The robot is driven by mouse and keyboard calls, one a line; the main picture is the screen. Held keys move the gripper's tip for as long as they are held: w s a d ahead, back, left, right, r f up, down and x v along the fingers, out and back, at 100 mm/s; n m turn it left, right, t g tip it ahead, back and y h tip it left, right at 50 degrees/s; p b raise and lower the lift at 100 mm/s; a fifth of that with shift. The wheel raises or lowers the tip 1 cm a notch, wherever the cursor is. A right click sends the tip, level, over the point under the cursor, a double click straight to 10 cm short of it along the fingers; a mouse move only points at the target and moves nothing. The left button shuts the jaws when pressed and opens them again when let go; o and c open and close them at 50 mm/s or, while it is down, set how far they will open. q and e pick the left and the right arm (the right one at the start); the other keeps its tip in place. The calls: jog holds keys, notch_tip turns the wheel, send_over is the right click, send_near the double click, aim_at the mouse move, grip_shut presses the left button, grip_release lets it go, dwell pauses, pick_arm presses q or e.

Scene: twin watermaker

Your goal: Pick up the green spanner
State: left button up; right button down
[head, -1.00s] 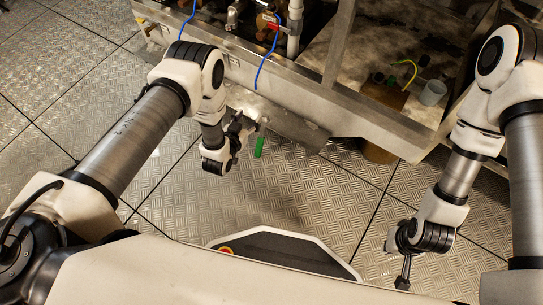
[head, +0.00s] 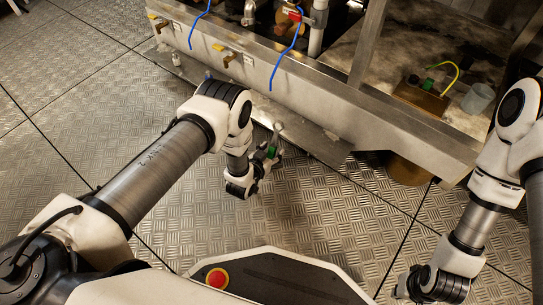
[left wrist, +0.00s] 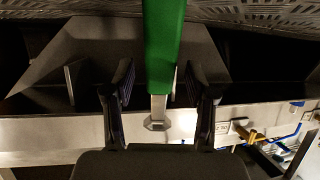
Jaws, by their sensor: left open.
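The green spanner has a green handle (head: 271,152) and a silver head (head: 278,127). In the head view it is beside the lower edge of the steel frame, partly hidden by my left gripper (head: 264,160). In the left wrist view its handle (left wrist: 163,45) comes down from the top, with the silver head (left wrist: 158,122) below. My left gripper (left wrist: 158,80) is open, and the spanner shows between its two fingers; I cannot tell whether they touch it. My right gripper (head: 425,286) is at the bottom right, away from the spanner, with its fingertips cut off or hidden.
A steel frame (head: 345,113) with pipes and blue hoses (head: 285,58) runs across the back. A clear cup (head: 477,98) and a brown container (head: 420,97) stand in its right part. A red button (head: 217,278) is on my base. The patterned metal floor (head: 330,205) in front is clear.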

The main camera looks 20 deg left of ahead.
pick_arm(q)
jog(key=shift+r, duration=0.1)
grip_shut()
